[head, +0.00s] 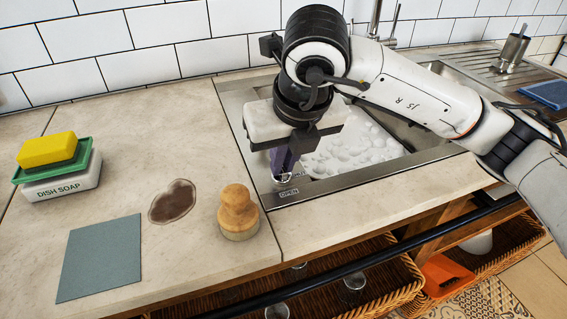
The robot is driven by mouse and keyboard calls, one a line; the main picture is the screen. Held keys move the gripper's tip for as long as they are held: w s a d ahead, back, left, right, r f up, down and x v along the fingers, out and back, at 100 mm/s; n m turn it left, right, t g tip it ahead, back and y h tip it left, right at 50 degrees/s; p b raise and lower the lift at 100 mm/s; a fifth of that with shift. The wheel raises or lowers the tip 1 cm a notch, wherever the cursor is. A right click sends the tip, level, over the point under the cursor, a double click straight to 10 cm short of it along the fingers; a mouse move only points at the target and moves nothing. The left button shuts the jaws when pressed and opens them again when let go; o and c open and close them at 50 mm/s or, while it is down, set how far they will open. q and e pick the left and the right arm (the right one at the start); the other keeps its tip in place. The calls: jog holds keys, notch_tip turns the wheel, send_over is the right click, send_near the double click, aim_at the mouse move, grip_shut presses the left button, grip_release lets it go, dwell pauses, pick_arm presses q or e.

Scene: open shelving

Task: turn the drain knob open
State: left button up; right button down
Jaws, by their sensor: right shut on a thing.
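The drain knob (284,180) is at the front left corner of the sink, beside a small OPEN label on the steel rim. My right gripper (286,160) points down over it and is shut on it. The gripper body hides most of the knob, so I cannot tell how far it is turned. The sink basin (350,150) behind and right of the gripper holds white foam. My left gripper is not in view.
On the counter at left are a yellow sponge (46,149) on a green tray over a dish soap block (62,184), a blue-grey cloth (100,258), a brown stain (173,201) and a wooden-handled brush (239,212). A metal cup (513,48) stands on the drainboard. Wicker baskets (380,285) sit below.

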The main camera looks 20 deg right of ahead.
dwell(0.4)
jog(key=c, duration=1.9)
grip_release()
jog(key=shift+o, duration=0.2)
jog(key=v, duration=1)
jog(key=shift+r+p, duration=0.2)
jog(key=shift+p, duration=0.2)
